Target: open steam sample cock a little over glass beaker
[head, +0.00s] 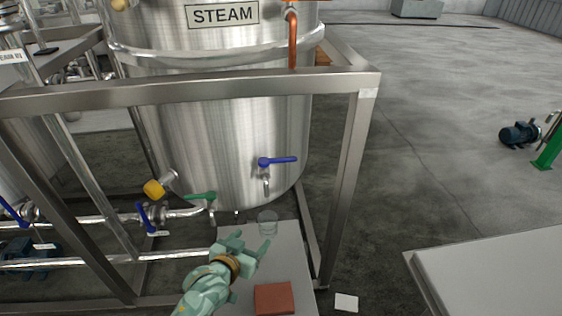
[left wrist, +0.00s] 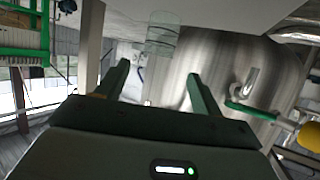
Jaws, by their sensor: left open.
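The steel tank (head: 225,120) labelled STEAM carries a small sample cock (head: 266,180) low on its front, with a blue lever (head: 280,160) pointing right, roughly level. The cock's spout points down. A clear glass beaker (head: 268,222) stands upright on the grey bench below the spout. My left gripper (head: 252,240) is open and empty, just in front of the beaker. In the left wrist view the beaker (left wrist: 162,38) shows beyond the open fingers (left wrist: 158,75), apart from them. I cannot make out the blue lever for certain there. My right gripper is not in view.
A steel frame post (head: 350,175) and crossbar (head: 200,88) stand around the tank. A green lever (head: 199,195) and a yellow-capped fitting (head: 156,188) are left of the cock. A red-brown block (head: 274,298) lies on the bench (head: 294,262). Open floor lies right.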

